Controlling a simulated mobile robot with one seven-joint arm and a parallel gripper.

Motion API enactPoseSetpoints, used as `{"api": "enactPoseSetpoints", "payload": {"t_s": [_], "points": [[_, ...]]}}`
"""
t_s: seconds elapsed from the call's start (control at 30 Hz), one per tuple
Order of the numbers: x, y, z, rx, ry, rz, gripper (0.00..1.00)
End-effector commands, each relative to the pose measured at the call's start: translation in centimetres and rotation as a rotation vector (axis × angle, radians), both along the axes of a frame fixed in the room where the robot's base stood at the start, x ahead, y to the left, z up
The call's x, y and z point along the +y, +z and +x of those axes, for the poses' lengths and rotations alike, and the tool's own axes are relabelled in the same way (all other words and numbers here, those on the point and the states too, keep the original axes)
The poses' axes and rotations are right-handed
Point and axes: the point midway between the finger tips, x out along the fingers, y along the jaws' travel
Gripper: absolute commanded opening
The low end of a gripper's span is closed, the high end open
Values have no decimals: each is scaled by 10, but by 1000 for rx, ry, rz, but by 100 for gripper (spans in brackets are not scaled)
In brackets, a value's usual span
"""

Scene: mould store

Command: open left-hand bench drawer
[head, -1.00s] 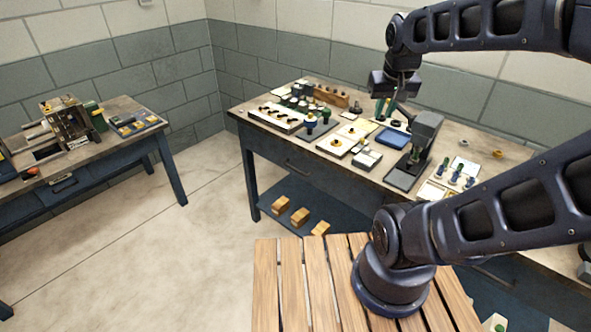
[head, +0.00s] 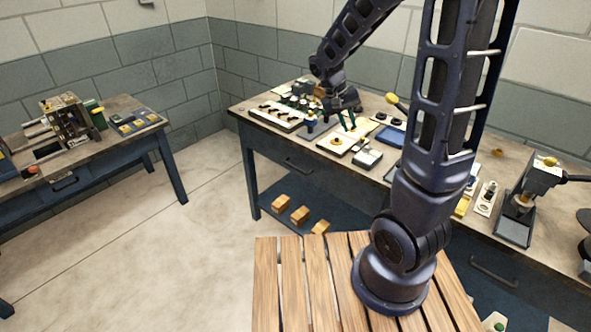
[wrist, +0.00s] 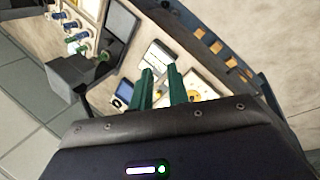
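The bench (head: 378,174) ahead of me has a blue front with a left-hand drawer (head: 280,157), and its dark bar handle (head: 298,166) shows in the head view. The drawer looks shut, its front flush with the bench. My gripper (head: 346,121) is above the bench top, behind and to the right of that handle and apart from it. In the wrist view its two green fingers (wrist: 162,88) stand apart with nothing between them.
Another drawer handle (head: 492,272) is on the bench's right part. Moulds, trays and a press (head: 530,185) crowd the bench top. Yellow-brown blocks (head: 300,215) lie on the lower shelf. A second bench (head: 100,150) stands at the left. The floor (head: 180,250) between is clear.

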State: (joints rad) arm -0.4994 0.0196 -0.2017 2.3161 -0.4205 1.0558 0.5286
Motion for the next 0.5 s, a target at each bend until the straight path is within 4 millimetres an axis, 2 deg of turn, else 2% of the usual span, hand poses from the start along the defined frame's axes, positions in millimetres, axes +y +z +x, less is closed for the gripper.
{"api": "enactPoseSetpoints", "payload": {"t_s": [0.5], "points": [[51, -90, 52, 46, 72, -336, 17]]}}
